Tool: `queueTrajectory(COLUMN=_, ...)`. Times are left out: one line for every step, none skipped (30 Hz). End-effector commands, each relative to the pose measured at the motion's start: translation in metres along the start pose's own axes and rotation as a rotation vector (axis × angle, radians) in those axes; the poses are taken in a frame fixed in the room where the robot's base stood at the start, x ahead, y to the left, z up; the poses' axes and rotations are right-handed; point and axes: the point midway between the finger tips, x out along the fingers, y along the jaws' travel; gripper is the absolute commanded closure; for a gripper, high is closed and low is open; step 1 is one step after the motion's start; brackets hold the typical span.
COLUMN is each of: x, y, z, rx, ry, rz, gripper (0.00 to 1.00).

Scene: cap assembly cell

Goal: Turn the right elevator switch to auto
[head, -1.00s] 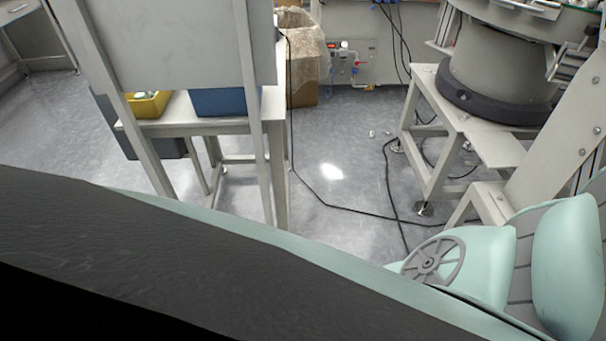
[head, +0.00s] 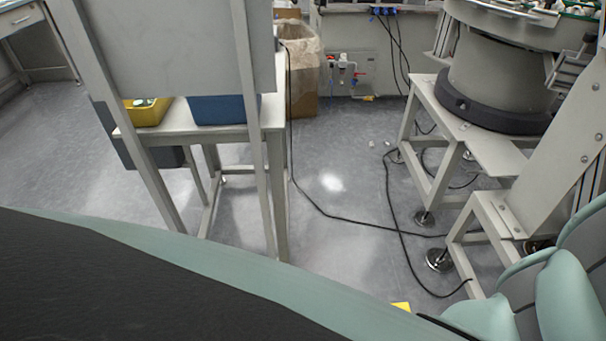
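The right elevator switch cannot be made out in the head view. My gripper is not in view, so its fingers and anything in them are hidden. Teal and grey parts of my own body fill the lower left and lower right of the picture.
A grey panel on posts (head: 165,45) stands at left by a table (head: 205,132) with a blue bin (head: 222,109) and yellow bin (head: 147,112). A round feeder (head: 500,85) on a stand is at right. Black cables (head: 345,219) cross the open floor (head: 325,150) between them.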

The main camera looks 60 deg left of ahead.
Motion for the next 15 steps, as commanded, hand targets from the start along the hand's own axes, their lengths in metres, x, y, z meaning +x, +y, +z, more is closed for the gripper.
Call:
queueTrajectory(x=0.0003, y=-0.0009, z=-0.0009, rx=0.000, ry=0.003, rz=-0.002, gripper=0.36)
queueTrajectory(x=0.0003, y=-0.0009, z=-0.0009, rx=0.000, ry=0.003, rz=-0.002, gripper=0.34)
queueTrajectory(x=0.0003, y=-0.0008, z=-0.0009, rx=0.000, ry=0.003, rz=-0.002, gripper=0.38)
queueTrajectory(x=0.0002, y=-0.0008, z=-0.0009, rx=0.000, ry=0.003, rz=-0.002, gripper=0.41)
queueTrajectory(x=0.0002, y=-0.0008, z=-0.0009, rx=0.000, ry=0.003, rz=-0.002, gripper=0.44)
queueTrajectory(x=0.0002, y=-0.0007, z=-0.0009, rx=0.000, ry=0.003, rz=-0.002, gripper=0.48)
queueTrajectory(x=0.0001, y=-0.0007, z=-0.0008, rx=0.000, ry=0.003, rz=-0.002, gripper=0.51)
queueTrajectory(x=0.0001, y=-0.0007, z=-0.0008, rx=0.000, ry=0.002, rz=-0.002, gripper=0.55)
queueTrajectory(x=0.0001, y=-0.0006, z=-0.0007, rx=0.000, ry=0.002, rz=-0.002, gripper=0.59)
queueTrajectory(x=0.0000, y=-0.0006, z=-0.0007, rx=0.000, ry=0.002, rz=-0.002, gripper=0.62)
queueTrajectory(x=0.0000, y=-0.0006, z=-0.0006, rx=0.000, ry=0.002, rz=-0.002, gripper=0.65)
queueTrajectory(x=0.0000, y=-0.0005, z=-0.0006, rx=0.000, ry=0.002, rz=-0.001, gripper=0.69)
queueTrajectory(x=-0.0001, y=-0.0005, z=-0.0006, rx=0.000, ry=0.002, rz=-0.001, gripper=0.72)
queueTrajectory(x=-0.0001, y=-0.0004, z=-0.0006, rx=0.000, ry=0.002, rz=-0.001, gripper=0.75)
queueTrajectory(x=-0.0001, y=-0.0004, z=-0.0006, rx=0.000, ry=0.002, rz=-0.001, gripper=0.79)
